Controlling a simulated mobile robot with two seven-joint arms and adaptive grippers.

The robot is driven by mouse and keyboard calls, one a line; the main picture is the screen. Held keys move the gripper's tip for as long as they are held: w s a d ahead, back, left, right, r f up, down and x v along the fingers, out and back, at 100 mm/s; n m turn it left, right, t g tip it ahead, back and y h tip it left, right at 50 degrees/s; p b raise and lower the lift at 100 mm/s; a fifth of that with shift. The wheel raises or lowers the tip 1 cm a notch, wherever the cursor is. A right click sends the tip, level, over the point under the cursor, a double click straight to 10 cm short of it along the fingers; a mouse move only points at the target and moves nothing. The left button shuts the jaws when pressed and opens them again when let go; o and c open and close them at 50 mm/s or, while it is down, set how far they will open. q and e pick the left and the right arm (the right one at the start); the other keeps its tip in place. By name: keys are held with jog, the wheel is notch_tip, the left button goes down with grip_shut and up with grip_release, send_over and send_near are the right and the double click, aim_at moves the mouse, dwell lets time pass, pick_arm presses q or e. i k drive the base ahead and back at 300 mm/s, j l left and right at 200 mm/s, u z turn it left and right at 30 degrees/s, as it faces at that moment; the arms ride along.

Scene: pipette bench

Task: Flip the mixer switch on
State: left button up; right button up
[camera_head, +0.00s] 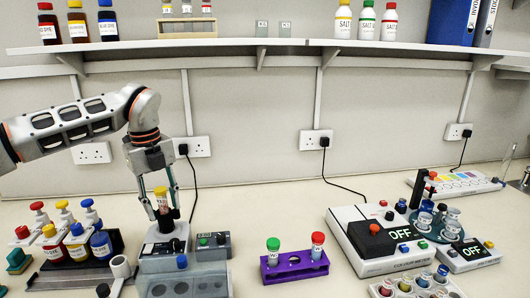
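The grey mixer (160,265) stands on the bench at the left. Its front has a blue knob (181,261), and a dark panel beside it carries a green and a red knob (213,240). I cannot tell which of these is the mixer switch, or its position. My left gripper (163,212) points down above the mixer's top cup, its fingers around a yellow-capped tube (161,193). The tube is upright, with its lower end at the cup; the exact contact is hidden. My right gripper is not in view.
A rack of dye bottles and droppers (75,275) stands left of the mixer. A purple rack (294,267) with green- and red-capped tubes is at the middle. A white device (378,240) reading OFF stands right. A shelf (280,45) runs above. Bench between mixer and purple rack is clear.

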aim_at(148, 248)
jog(key=k, duration=0.95)
